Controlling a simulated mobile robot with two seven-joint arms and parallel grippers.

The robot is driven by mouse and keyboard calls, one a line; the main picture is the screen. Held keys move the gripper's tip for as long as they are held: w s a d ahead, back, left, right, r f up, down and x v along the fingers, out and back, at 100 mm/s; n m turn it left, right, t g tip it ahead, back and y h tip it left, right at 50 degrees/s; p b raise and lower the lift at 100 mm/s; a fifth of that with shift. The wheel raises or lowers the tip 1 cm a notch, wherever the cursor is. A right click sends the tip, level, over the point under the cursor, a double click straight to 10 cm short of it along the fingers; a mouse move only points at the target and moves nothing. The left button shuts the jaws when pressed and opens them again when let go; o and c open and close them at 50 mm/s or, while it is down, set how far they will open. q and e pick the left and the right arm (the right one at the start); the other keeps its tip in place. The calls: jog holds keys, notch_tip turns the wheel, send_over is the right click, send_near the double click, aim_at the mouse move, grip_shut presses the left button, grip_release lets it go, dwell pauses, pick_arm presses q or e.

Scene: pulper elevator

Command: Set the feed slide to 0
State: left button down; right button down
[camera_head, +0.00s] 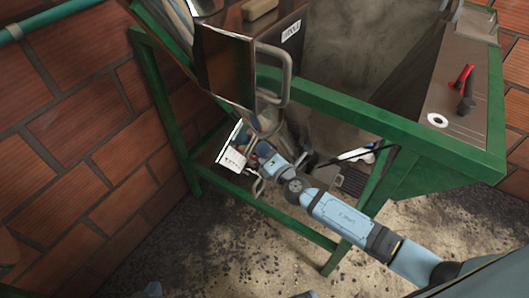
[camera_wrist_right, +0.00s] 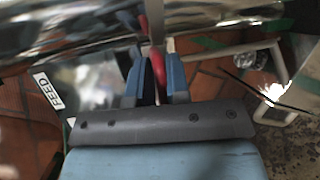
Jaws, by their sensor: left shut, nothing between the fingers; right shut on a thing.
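The feed slide's red handle (camera_wrist_right: 157,66) shows in the right wrist view between the blue fingers of my right gripper (camera_wrist_right: 155,80). The fingers are shut on it. A white plate marked FEED (camera_wrist_right: 55,93) is to its left, and in the head view a white label (camera_head: 233,158) shows just left of my right gripper (camera_head: 264,150). The gripper is low at the machine's front, below a metal loop handle. The slide's scale and setting are too small or hidden to read. My left gripper is not clearly in view.
The machine's green frame (camera_head: 345,110) runs above my right arm, with a leg close beside it. A metal loop handle (camera_head: 287,75) juts out above. A red lever (camera_head: 461,78) stands on the right panel. A brick wall (camera_head: 80,100) is at left. The gritty floor (camera_head: 230,240) is mostly clear.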

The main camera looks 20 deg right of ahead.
jog(key=c, duration=1.3)
grip_release()
jog(key=shift+d+f, duration=0.15)
jog(key=shift+f, duration=0.25)
jog(key=shift+o, duration=0.7)
jog(key=shift+w, duration=0.1)
jog(key=shift+r, duration=0.1)
jog(key=b+v, duration=0.2)
jog(key=v, duration=1.2)
